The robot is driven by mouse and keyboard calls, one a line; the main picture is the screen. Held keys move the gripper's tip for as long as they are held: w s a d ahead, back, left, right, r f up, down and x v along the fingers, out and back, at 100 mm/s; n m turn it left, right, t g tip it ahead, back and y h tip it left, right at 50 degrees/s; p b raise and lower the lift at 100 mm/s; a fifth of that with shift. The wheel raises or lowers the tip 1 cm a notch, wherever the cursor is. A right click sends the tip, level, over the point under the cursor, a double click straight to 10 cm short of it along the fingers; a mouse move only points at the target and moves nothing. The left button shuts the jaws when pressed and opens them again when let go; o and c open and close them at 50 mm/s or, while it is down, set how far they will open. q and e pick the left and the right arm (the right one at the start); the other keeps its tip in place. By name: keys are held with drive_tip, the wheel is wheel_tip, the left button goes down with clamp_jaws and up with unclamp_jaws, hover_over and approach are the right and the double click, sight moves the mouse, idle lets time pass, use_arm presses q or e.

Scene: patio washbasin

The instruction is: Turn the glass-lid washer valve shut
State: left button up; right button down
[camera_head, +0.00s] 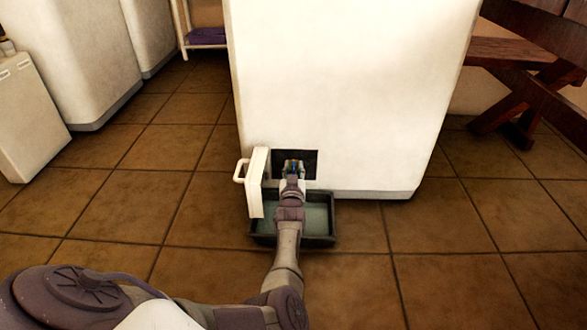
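The white washer (350,90) stands in the middle of the head view. Its small white hatch door (257,183) with a loop handle is swung open to the left, low on the front. Behind it is a dark square recess (310,158). My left gripper (293,166) is at the recess opening, at the end of my arm reaching down from the lower left. Its fingers are small and mostly hidden, so I cannot tell whether they are open or shut. The valve is not clearly seen; the gripper covers that part of the recess. My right gripper is not in view.
A dark shallow tray (321,238) with a pale greenish inside lies on the floor under the hatch, below my arm. White appliances (65,60) stand at the left. A wooden bench (535,60) is at the right. The tiled floor (440,240) right of the tray is clear.

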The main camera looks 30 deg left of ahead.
use_arm(q)
clamp_jaws()
drive_tip(key=shift+n, duration=0.3)
drive_tip(key=n, duration=0.1)
drive_tip(key=n+p, duration=0.1)
drive_tip(key=shift+s+a+n+p, duration=0.2)
drive_tip(key=shift+a+n+p, duration=0.05)
drive_tip(key=shift+n+p, duration=0.05)
drive_tip(key=n, duration=0.5)
drive_tip(key=f+n, duration=0.1)
drive_tip(key=n, duration=0.4)
drive_tip(key=a+f+n+b, duration=0.1)
drive_tip(key=n, duration=0.3)
drive_tip(key=shift+s+a+n, duration=0.1)
drive_tip(key=shift+s+n, duration=0.3)
